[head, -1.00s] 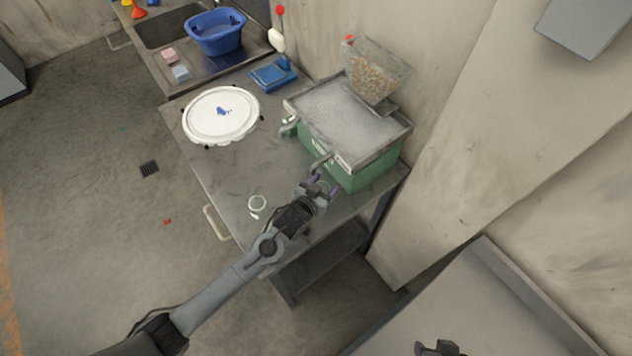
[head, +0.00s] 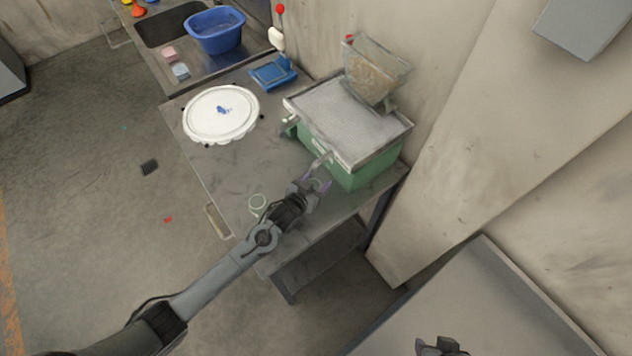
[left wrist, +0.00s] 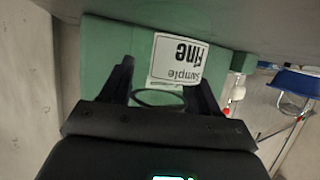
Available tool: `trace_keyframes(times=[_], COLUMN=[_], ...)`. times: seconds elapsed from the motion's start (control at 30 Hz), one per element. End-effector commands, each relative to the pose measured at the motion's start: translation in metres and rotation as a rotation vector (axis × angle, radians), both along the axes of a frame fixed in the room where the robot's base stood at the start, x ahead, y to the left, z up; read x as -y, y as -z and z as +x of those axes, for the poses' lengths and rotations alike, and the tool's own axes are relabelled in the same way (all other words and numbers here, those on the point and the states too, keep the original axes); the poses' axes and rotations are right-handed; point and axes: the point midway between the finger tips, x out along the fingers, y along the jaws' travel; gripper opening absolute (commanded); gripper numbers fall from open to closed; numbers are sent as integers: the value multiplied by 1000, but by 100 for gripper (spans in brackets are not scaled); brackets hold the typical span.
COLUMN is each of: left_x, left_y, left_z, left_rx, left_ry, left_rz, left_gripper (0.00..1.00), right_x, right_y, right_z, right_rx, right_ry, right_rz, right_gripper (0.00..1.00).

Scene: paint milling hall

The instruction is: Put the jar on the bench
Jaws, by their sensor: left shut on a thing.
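My left gripper (head: 316,184) is shut at the front of the green mill (head: 365,168), just below its spout (head: 321,160). A small clear jar (head: 321,185) shows faintly as a pale rim between the fingers, above the bench (head: 222,168). In the left wrist view the jar's dark round rim (left wrist: 158,98) lies between the fingers, in front of the mill's green face. Its contents cannot be made out. My right gripper (head: 440,346) shows only in part at the bottom edge.
A pale ring-shaped item (head: 257,204) lies on the bench near the left forearm. The hopper (head: 375,72) tops the mill. The bench's middle is clear.

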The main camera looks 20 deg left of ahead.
Motion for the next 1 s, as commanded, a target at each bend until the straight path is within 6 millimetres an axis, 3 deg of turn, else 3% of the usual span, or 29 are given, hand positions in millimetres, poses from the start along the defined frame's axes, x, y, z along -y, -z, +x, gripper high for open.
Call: trace_keyframes(times=[0.17, 0.2, 0.33, 0.73, 1.0], left_x=[0, 0, 0, 0, -5], left_y=[4, 3, 3, -2, -13], left_z=[0, 0, 0, -1, -31], left_rx=[0, 0, -1, -1, -2], left_ry=[0, 0, 0, 0, 1], left_rz=[-1, 0, 0, 1, 0], left_gripper=[32, 66, 85, 87, 87], right_x=[-1, -1, -1, 1, 2], right_y=[3, 2, 2, -1, -3], right_z=[0, 0, 0, -1, -1], right_rx=[0, 0, -1, -2, -3], right_ry=[1, 1, 1, -4, -6], right_rz=[2, 2, 2, -5, -8], right_gripper=[43, 43, 43, 43, 43])
